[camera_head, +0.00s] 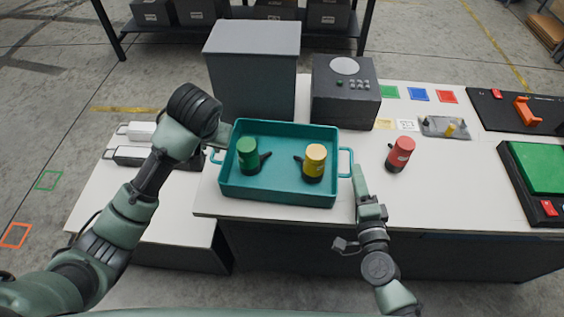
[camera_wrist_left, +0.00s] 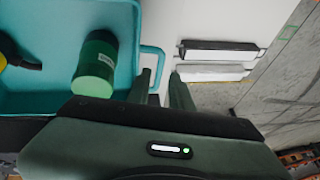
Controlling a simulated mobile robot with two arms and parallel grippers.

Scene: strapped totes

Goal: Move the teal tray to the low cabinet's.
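The teal tray (camera_head: 278,194) sits on the white worktop near its front left edge. A green container (camera_head: 248,155) and a yellow one (camera_head: 314,161) stand in it, each with a black side handle. My left gripper (camera_head: 217,140) is at the tray's left handle. In the left wrist view its fingers (camera_wrist_left: 161,88) are apart, with the handle's outer bar (camera_wrist_left: 160,66) seen between them. My right gripper (camera_head: 358,182) is beside the tray's right handle (camera_head: 346,163); its finger gap does not show. A lower white-topped cabinet (camera_head: 140,208) stands at the left.
Two handled bars (camera_head: 130,155) lie at the low cabinet's back. A grey box (camera_head: 252,75) and a dark device (camera_head: 345,92) stand behind the tray. A red container (camera_head: 400,154) stands to its right. The low cabinet's front top looks clear, partly hidden by my left arm.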

